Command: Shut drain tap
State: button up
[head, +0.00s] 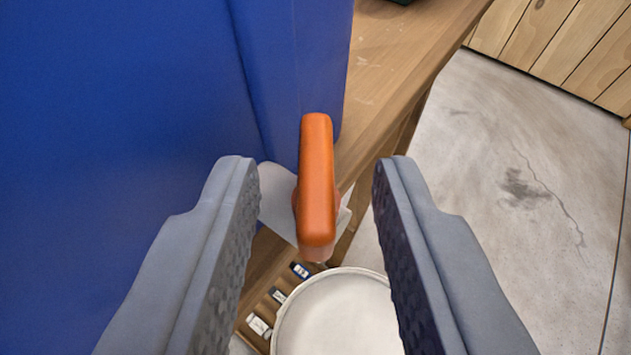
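The drain tap shows as an orange lever handle (316,190), pointing up and down the picture, in the head view's centre. It sits beside a large blue container (130,130) at the left. My gripper (315,172) is open, with one grey finger on each side of the handle and a visible gap on both sides. A whitish piece (277,200) shows behind the handle. The tap's body and outlet are mostly hidden behind the handle.
A round whitish vessel (335,315) stands below the tap. Beside it is a slatted wooden surface with several small items (259,327). Concrete floor (500,170) is open at the right, before a wooden plank wall (570,45).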

jog(key=shift+c, duration=0.2)
grip_shut()
jog(key=shift+w+a+r+m+h, duration=0.1)
jog(key=shift+a+m+h, duration=0.05)
jog(key=shift+m+h, duration=0.55)
jog(key=shift+a+m+h, duration=0.1)
jog(key=shift+m+h, duration=0.5)
jog(key=shift+h, duration=0.5)
jog(key=shift+o, duration=0.2)
grip_release()
